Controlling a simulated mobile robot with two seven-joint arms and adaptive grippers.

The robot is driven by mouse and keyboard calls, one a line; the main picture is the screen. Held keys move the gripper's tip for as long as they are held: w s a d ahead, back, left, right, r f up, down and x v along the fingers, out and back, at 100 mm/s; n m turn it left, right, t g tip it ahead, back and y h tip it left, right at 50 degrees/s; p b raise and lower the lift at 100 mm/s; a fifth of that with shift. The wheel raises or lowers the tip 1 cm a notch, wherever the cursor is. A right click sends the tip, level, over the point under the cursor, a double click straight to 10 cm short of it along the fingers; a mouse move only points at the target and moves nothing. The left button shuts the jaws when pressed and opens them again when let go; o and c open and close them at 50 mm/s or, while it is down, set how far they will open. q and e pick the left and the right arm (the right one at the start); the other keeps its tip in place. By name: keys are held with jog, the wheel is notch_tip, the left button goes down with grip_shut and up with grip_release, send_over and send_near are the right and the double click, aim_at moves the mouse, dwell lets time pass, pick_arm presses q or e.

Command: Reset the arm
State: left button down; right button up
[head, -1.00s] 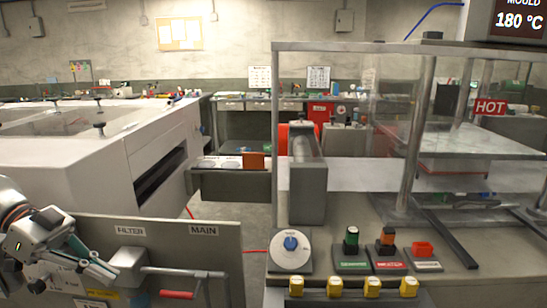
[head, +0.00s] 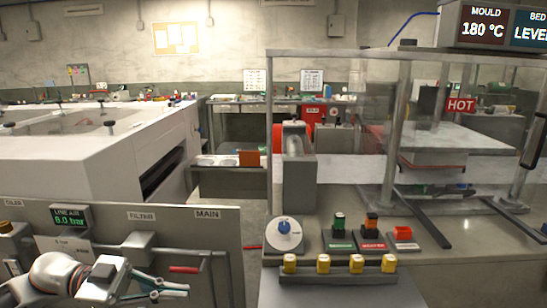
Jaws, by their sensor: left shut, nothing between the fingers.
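My left gripper (head: 172,289) is in the lower left of the head view, in front of the grey air panel (head: 225,235). Its fingers point right and are shut with nothing between them. It sits below the red-handled lever (head: 186,269) and looks apart from it, though the depth between them is hard to judge. My right gripper is not in view.
The panel carries a gauge reading 6.0 bar (head: 68,217). A white machine (head: 70,160) fills the left.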

pick_arm(q)
jog(key=w+d+f+n+t+h, duration=0.1)
jog(key=w+d+f+n+t, duration=0.1)
jog(key=d+f+n+t, duration=0.6)
jog(key=a+f+n+t+y, duration=0.4)
jog(key=a+f+t+y, duration=0.1)
jog(key=f+t+y, duration=0.25)
jog(key=s+a+f+n+g+y, duration=0.1)
jog(key=s+f+y, duration=0.3)
jog(key=s+f, duration=0.4)
jog(key=s+a+f+n+g+y+p, duration=0.1)
jog(key=s+a+f+n+g+y, duration=0.1)
jog(key=s+f, duration=0.7)
notch_tip(320, 180, down, 3)
jog(key=shift+s+a+f+n+g+y, duration=0.25)
jog(key=shift+a+g+y, duration=0.3)
jog(key=shift+g+y, duration=0.5)
jog(key=shift+w, duration=0.1)
